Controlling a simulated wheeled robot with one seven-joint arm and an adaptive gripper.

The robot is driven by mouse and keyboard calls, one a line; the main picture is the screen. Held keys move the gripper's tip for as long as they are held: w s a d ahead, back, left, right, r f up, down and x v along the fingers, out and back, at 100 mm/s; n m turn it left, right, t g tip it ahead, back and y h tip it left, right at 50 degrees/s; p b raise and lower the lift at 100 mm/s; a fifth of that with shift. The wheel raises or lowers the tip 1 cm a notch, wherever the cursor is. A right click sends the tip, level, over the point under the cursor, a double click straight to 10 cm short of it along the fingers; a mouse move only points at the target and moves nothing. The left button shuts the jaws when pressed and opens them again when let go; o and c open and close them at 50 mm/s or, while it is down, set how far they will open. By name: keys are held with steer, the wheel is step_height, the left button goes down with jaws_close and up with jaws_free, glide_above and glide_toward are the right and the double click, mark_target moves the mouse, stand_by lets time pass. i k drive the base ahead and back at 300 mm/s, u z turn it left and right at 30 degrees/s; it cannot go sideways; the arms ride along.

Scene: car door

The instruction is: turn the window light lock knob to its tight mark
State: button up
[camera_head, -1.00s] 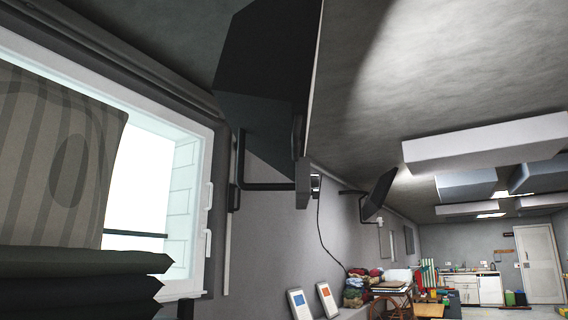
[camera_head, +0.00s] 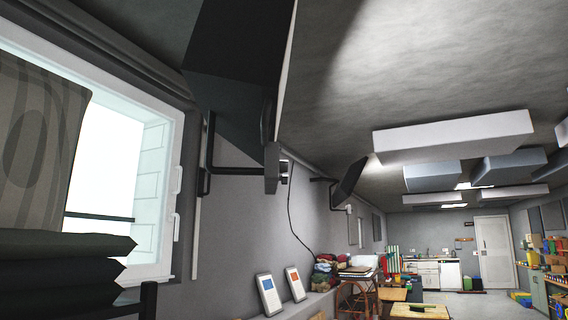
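A large black light-like box (camera_head: 232,90) with a pale front edge hangs on a black bent arm (camera_head: 232,170) from the wall beside the window (camera_head: 112,160). A dark rounded part (camera_head: 267,119) shows at the box's right edge. I cannot tell whether it is the lock knob, and no tight mark can be made out. A grey bracket (camera_head: 271,168) sits below it, with a cable hanging down. My gripper is not in view.
Two small framed panels (camera_head: 268,294) lean on a ledge. A second black lamp (camera_head: 350,181) is farther along the wall. Open floor (camera_head: 480,303) lies at the far right.

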mark_target(283, 178)
steer(key=z, duration=0.6)
steer(key=i, duration=0.25)
steer(key=u, duration=0.7)
steer(key=k, duration=0.5)
steer(key=z, duration=1.55)
steer(key=i, duration=1.2)
steer(key=u, duration=2)
